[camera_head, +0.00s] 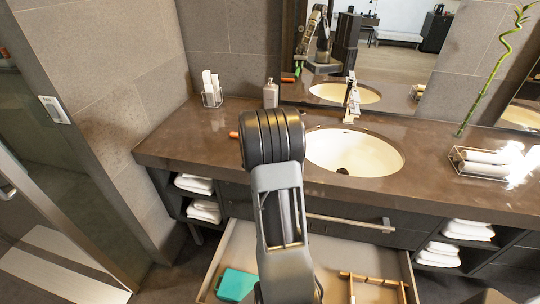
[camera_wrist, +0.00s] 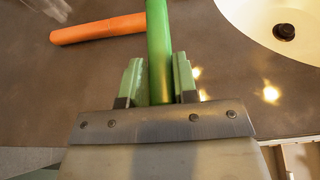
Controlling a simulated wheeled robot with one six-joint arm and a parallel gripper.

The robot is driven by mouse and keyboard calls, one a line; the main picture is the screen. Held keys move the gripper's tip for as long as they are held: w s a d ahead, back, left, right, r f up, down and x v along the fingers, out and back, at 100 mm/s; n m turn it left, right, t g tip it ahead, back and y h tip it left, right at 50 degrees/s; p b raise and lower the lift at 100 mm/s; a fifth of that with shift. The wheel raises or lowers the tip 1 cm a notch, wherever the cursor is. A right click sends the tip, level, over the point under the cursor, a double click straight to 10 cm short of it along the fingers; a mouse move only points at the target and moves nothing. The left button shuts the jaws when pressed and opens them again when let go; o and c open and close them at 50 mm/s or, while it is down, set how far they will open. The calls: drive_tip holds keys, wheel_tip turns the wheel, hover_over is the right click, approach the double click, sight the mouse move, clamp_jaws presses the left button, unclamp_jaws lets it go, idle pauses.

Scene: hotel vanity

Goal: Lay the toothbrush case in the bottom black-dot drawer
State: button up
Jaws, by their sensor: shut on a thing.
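My gripper (camera_wrist: 158,85) is shut on a green tube-like case (camera_wrist: 159,40) that runs up between its fingers and past the top of the wrist view. An orange tube-like case (camera_wrist: 97,29) lies on the counter just left of the green one. The orange one also shows beside my arm in the head view (camera_head: 234,134). My gripper and the green case are hidden behind my arm in the head view. An open drawer (camera_head: 224,258) is pulled out below the counter. I cannot make out a black dot on it.
The open drawer holds a teal box (camera_head: 236,284) at left and a wooden rack (camera_head: 375,281) at right. On the brown counter (camera_head: 420,155) are a sink (camera_head: 375,155), a bottle (camera_head: 270,94), a cup holder (camera_head: 212,97) and a tray (camera_head: 456,162). Towels lie on side shelves.

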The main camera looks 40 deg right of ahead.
drive_tip(key=shift+w+d+f, duration=0.1)
drive_tip(key=shift+d+f, duration=0.15)
drive_tip(key=shift+f, duration=0.05)
drive_tip(key=f, duration=0.2)
drive_tip(key=shift+w+d+f+p, duration=0.1)
drive_tip(key=shift+d+f+p, duration=0.2)
drive_tip(key=shift+f, duration=0.55)
drive_tip(key=shift+f, duration=0.25)
drive_tip(key=o, duration=0.9)
drive_tip(key=shift+r, duration=0.1)
